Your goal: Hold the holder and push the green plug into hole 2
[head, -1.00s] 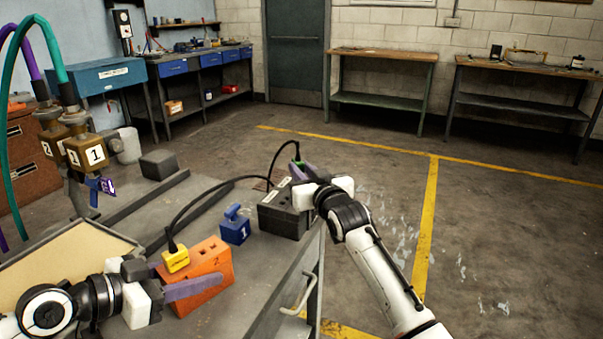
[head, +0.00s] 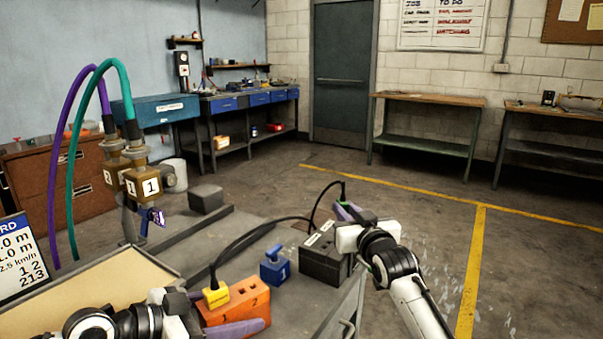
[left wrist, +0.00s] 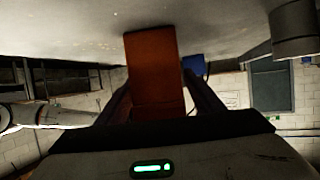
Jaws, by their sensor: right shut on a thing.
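The orange holder (head: 235,303) stands on the grey cart, its holes marked 1 and 2. A yellow plug (head: 216,295) with a black cable sits at its hole 1 end. My left gripper (head: 236,329) is at the holder with its fingers open on either side; the left wrist view shows the orange holder (left wrist: 153,75) between them. I cannot see clear contact. My right gripper (head: 348,212) is shut on the green plug (head: 339,203), mostly hidden by the fingers, above the dark box (head: 322,265). A black cable arches from the plug.
A blue block (head: 275,268) marked 1 stands between holder and dark box. A tan tray (head: 85,283) lies left on the cart. Numbered brown nozzles (head: 140,182) with purple and teal hoses rise behind it. A cart handle (head: 347,331) is at the front edge.

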